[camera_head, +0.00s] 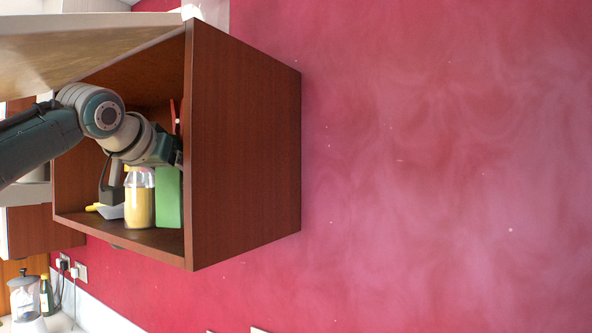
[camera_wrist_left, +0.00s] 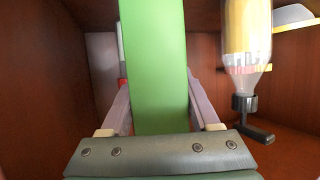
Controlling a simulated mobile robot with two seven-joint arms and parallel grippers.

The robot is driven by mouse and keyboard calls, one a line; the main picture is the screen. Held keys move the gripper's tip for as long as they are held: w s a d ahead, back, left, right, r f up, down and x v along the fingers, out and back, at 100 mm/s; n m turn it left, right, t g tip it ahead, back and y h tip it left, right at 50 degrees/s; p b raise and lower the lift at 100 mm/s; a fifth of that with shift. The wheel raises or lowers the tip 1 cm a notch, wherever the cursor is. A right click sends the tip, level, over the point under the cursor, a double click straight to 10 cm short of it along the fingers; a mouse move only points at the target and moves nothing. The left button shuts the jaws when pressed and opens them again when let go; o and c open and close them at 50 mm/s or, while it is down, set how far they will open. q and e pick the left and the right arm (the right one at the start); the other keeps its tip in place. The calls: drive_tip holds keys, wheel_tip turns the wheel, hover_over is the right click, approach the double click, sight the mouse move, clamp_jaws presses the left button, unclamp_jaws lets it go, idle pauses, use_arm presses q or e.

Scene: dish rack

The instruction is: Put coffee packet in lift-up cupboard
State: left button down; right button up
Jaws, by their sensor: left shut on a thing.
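The coffee packet appears to be the green block-shaped pack (camera_head: 169,198) inside the open wooden cupboard (camera_head: 243,150). My left arm reaches into the cupboard from the left, and my left gripper (camera_head: 167,160) is at the packet's top. In the left wrist view the green packet (camera_wrist_left: 157,60) stands between the two fingers of my left gripper (camera_wrist_left: 155,100), which is shut on it. The packet looks upright close to the cupboard floor; I cannot tell whether it touches it. The lift-up door (camera_head: 95,45) is raised. My right gripper is not in view.
A jar with yellow contents (camera_head: 139,205) stands just left of the packet; it also shows in the left wrist view (camera_wrist_left: 246,35). A red thing (camera_head: 174,115) is behind my gripper. The cupboard's right side wall is close to the packet.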

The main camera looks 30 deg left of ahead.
use_arm(q)
drive_tip(key=shift+f, duration=0.3)
drive_tip(key=shift+f+b, duration=0.45)
drive_tip(key=shift+f, duration=0.25)
drive_tip(key=shift+f, duration=0.25)
idle(0.3)
drive_tip(key=shift+c, duration=0.2)
unclamp_jaws()
drive_tip(key=shift+f, duration=0.1)
